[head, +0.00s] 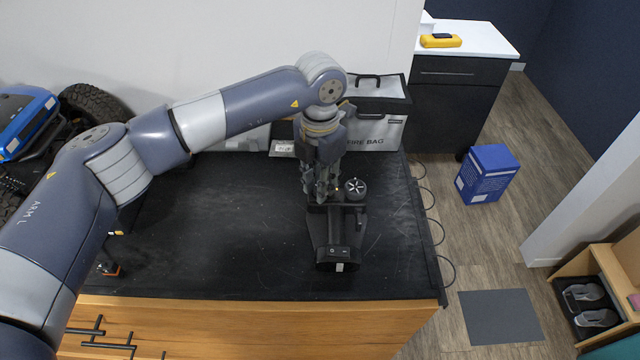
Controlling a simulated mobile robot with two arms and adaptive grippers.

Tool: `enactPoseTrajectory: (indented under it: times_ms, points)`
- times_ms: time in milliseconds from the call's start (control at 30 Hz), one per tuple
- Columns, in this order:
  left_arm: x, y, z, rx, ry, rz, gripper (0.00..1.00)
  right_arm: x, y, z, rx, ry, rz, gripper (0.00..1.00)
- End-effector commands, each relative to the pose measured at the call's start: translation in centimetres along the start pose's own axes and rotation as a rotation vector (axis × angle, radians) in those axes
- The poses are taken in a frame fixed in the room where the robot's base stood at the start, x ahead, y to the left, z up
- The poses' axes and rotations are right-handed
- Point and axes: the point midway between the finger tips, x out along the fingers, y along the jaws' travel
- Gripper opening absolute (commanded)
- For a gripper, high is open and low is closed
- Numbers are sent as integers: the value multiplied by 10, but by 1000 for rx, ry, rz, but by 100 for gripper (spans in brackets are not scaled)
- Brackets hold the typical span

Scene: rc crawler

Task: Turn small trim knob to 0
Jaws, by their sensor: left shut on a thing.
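The black RC transmitter (324,236) lies on the dark mat of the workbench, its wide base toward the front edge. Its round steering wheel (355,188) with a light spoked hub is at the far right of it. My left gripper (320,196) points down at the far left part of the transmitter, just left of the wheel. Its fingers are closed on the small trim knob there, which they hide. The knob's setting and marks cannot be read. My right gripper is not in view.
A fire bag (378,125) stands behind the transmitter against the wall. A blue RC crawler (28,120) with big tyres is at the far left. Black cable loops hang at the bench's right edge. The mat (215,240) left of the transmitter is mostly clear.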

Motion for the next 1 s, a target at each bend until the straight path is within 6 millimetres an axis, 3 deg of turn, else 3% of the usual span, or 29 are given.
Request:
enactPoseTrajectory:
  times_ms: [33,500,1000]
  points:
    - [5,0,0,23,-2,1,0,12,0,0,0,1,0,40]
    - [6,0,1,411,-3,3,0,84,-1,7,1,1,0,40]
    - [2,0,0,742,0,0,0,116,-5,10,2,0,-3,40]
